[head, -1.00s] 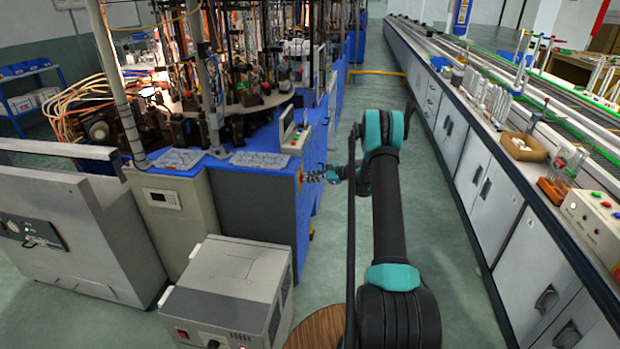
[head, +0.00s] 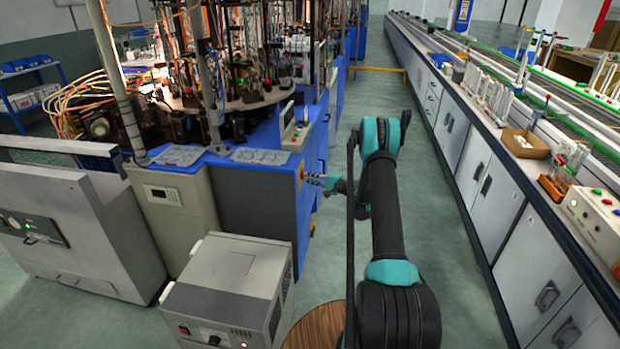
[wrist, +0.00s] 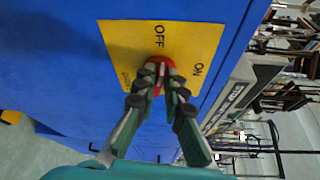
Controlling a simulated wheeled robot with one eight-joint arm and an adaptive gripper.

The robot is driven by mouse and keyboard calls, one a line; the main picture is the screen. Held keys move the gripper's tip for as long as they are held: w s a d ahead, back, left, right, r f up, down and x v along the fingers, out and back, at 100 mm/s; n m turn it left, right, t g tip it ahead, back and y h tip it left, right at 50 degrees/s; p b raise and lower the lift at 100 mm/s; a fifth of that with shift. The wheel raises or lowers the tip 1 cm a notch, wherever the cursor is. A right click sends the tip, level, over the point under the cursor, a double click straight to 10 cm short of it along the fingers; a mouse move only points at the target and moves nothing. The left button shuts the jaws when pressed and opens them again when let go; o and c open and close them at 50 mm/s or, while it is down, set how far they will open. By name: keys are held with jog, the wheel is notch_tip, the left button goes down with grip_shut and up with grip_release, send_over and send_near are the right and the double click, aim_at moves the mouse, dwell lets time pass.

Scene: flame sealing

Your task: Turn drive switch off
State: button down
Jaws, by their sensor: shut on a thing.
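The drive switch is a red knob (wrist: 158,66) on a yellow plate (wrist: 125,42) marked OFF and ON, fixed to a blue machine panel (wrist: 60,70). In the wrist view my gripper (wrist: 157,78) has its two fingers closed around the knob, which hides much of it. The OFF label lies just beyond the fingertips and the ON label lies to the right. In the head view my gripper (head: 314,179) reaches the blue machine side (head: 284,203) at the yellow plate. The knob's exact angle is hard to tell.
A grey cabinet box (head: 228,290) stands on the floor left of my arm. A long white bench (head: 505,200) with several items runs along the right. The green aisle floor (head: 455,270) between is clear.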

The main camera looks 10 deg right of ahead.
jog(key=shift+a+f+n+t+y, duration=0.1)
jog(key=shift+a+n+t+y, duration=0.1)
jog(key=shift+n, duration=0.3)
jog(key=shift+a+f+n+t+y, duration=0.1)
jog(key=shift+n+y, duration=0.1)
jog(key=shift+n, duration=0.3)
jog(key=shift+w, duration=0.1)
jog(key=c, duration=1.6)
grip_release()
jog(key=shift+d, duration=0.2)
jog(key=v, duration=1.2)
jog(key=shift+a, duration=0.1)
